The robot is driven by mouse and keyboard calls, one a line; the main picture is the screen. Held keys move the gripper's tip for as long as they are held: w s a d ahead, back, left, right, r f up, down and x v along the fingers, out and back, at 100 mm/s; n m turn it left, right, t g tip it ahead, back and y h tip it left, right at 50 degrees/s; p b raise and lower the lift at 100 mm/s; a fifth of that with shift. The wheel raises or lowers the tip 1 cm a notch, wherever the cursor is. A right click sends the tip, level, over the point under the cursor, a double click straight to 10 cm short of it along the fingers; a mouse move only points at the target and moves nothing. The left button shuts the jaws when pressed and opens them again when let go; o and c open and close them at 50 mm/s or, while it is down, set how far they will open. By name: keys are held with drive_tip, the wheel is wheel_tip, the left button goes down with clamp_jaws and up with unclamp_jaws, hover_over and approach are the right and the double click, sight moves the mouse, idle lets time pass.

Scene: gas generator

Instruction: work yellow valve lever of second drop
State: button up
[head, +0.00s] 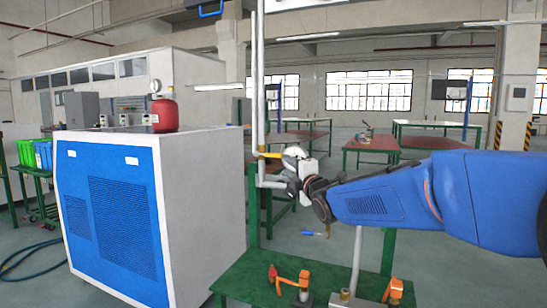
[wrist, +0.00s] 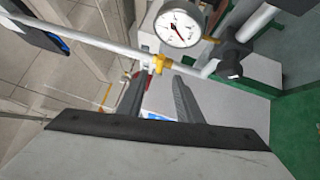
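A yellow valve lever (head: 268,154) sits on the upright pipework (head: 254,95) right of the blue-fronted cabinet. In the wrist view a yellow valve part (wrist: 160,63) is on a pale pipe, just beyond the fingertips and roughly in line with the gap between them. My gripper (wrist: 160,80) has its two dark fingers apart, with nothing held between them. Whether a finger touches the yellow part cannot be told. In the head view the fingers are hard to make out against the pipework. A round pressure gauge (wrist: 179,24) is close beyond the fingers.
A dark fitting (wrist: 232,62) on the pipes is right of the fingers. The blue-fronted cabinet (head: 112,215) with a red vessel (head: 164,115) on top stands to the left. Orange-handled valves (head: 288,279) stand on the green bench (head: 245,280) below.

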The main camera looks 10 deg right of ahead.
sight(276, 156)
drive_tip(key=x, duration=1.2)
drive_tip(key=shift+w, duration=0.3)
drive_tip(key=shift+c, duration=0.6)
clamp_jaws()
